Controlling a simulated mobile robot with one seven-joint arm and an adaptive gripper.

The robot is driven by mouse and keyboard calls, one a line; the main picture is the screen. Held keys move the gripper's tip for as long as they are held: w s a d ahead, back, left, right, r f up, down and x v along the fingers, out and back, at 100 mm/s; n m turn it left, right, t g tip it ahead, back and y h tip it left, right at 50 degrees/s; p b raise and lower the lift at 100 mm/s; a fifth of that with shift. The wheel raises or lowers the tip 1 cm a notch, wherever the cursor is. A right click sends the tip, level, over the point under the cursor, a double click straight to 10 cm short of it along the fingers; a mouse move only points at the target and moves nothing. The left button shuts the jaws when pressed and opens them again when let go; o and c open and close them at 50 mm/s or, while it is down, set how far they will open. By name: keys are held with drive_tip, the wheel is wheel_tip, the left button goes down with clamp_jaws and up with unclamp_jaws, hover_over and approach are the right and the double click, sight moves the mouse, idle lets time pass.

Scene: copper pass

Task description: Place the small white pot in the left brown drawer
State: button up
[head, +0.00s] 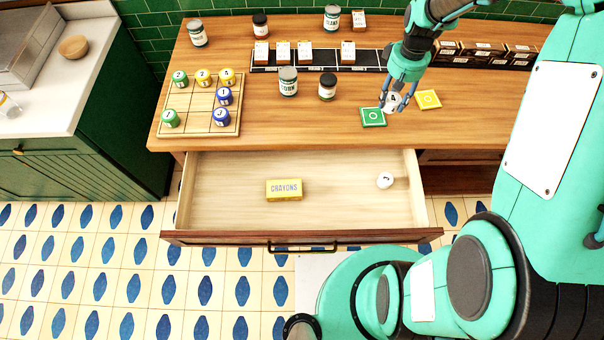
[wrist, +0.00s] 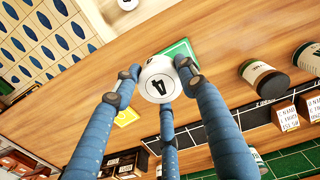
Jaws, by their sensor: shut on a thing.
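A small white pot marked 4 (head: 392,104) is held in my gripper (head: 397,97) over the right part of the wooden counter, beside a green square card (head: 373,117). In the wrist view the fingers close around the white pot (wrist: 158,84) from several sides. I cannot tell how far it is above the counter. The brown drawer (head: 296,238) under the counter is pulled open. Inside it are a yellow crayons box (head: 284,190) and another small white pot (head: 385,180) at the right.
A yellow card (head: 428,99) lies right of my gripper. A large jar (head: 288,82) and a smaller dark-lidded jar (head: 327,87) stand to the left. A wooden board (head: 200,108) holds several numbered coloured pots. A black rack (head: 320,58) runs behind.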

drive_tip(key=s+a+r+b, duration=0.2)
drive_tip(key=s+a, duration=0.3)
drive_tip(key=s, duration=0.6)
drive_tip(key=b, duration=0.4)
hover_over(357, 219)
wheel_tip(357, 219, down, 3)
wheel_tip(357, 219, down, 18)
drive_tip(key=shift+r+m+p, duration=0.15)
drive_tip(key=shift+m+p, duration=0.15)
drive_tip(key=shift+m, duration=0.1)
drive_tip(key=shift+f+b, duration=1.1)
drive_tip(key=shift+f, duration=2.05)
drive_tip(key=shift+f+b, duration=0.7)
drive_tip(key=shift+f, duration=1.15)
drive_tip(key=shift+f, duration=0.15)
